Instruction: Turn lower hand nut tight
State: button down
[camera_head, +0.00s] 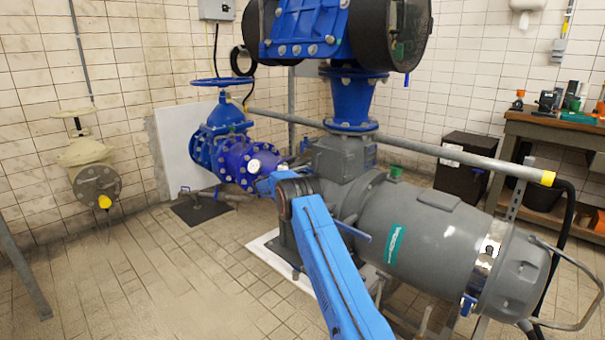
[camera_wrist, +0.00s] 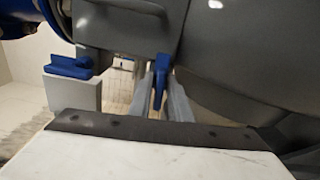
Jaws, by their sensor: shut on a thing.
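In the wrist view, a blue hand nut (camera_wrist: 160,82) with a narrow lever-like grip stands near the middle, close to the grey pump housing. My gripper (camera_wrist: 163,100) has its two grey fingers on either side of it and is shut on it. A second blue hand nut (camera_wrist: 68,67) sits at the left, apart from my fingers, above a pale grey block. The head view shows my blue arm reaching to the grey pump (camera_head: 425,235); my gripper and the held nut are hidden there behind the arm and pump.
The grey housing (camera_wrist: 245,60) is close above and right. In the head view, a blue lever (camera_head: 350,229) sticks out beside my arm. Floor is free at left.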

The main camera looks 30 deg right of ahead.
jog(key=shift+f+m, duration=0.15)
jog(key=shift+m, duration=0.15)
jog(key=c, duration=1.8)
grip_release()
jog(key=shift+c, duration=0.2)
jog(key=shift+a, duration=0.1)
jog(key=v, duration=1.7)
jog(key=shift+s+a, duration=0.1)
jog(key=shift+a, duration=0.05)
